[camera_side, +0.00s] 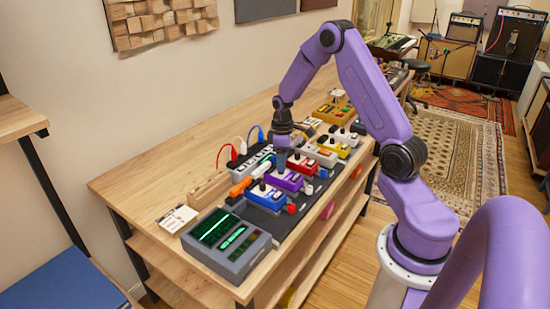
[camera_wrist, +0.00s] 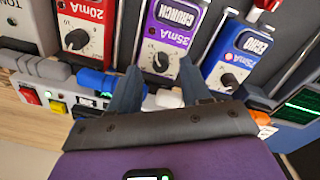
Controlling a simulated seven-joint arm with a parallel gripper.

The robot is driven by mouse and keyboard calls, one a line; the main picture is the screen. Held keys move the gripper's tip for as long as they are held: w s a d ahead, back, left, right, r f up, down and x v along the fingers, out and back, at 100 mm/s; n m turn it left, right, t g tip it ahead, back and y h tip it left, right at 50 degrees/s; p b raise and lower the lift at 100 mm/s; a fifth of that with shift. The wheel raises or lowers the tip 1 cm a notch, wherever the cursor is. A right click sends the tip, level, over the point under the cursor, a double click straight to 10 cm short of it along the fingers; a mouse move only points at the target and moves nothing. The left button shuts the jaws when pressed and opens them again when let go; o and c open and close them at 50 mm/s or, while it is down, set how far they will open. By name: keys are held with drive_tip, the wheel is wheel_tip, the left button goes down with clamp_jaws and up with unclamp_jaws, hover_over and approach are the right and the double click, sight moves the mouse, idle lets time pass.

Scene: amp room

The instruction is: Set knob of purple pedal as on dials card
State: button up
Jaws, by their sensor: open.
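The purple pedal (camera_wrist: 180,28), labelled CRUNCH and 35mA, lies in the row of pedals; it also shows in the side view (camera_side: 290,181). Its black knob (camera_wrist: 161,62) is visible in the wrist view, but its pointer is too small to read surely. My gripper (camera_wrist: 160,84) is open and empty, with its fingertips on either side of the knob in the picture, seemingly above the pedal. In the side view my gripper (camera_side: 281,160) points down over the purple pedal. A small white card (camera_side: 177,218), perhaps the dials card, stands on the table; its print is unreadable.
A red 20mA pedal (camera_wrist: 85,22) and a blue ECHO pedal (camera_wrist: 247,50) flank the purple one closely. A grey device with green screens (camera_side: 228,243) stands at the table's near end. Coloured cables (camera_side: 240,147) run behind the row. The wooden tabletop (camera_side: 150,175) is clear at left.

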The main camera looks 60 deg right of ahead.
wheel_tip(320, 180, up, 15)
drive_tip(key=s+a+n, duration=0.1)
drive_tip(key=s+a, duration=0.3)
drive_tip(key=a, duration=0.3)
drive_tip(key=s+a+r+n, duration=0.1)
drive_tip(key=s+a, duration=0.3)
drive_tip(key=a, duration=0.3)
drive_tip(key=s+a+n, duration=0.1)
drive_tip(key=s+a, duration=0.3)
drive_tip(key=a, duration=0.3)
drive_tip(key=shift+a+r+n, duration=0.25)
drive_tip(key=shift+a+n, duration=0.1)
drive_tip(key=shift+n, duration=0.05)
drive_tip(key=s+a+n, duration=0.1)
drive_tip(key=s, duration=0.7)
drive_tip(key=s+a+f+n, duration=0.1)
drive_tip(key=s+a+n, duration=0.1)
drive_tip(key=s, duration=0.7)
drive_tip(key=shift+s+a+f+y, duration=0.2)
drive_tip(key=shift+a+f+y, duration=0.1)
drive_tip(key=shift+y, duration=0.1)
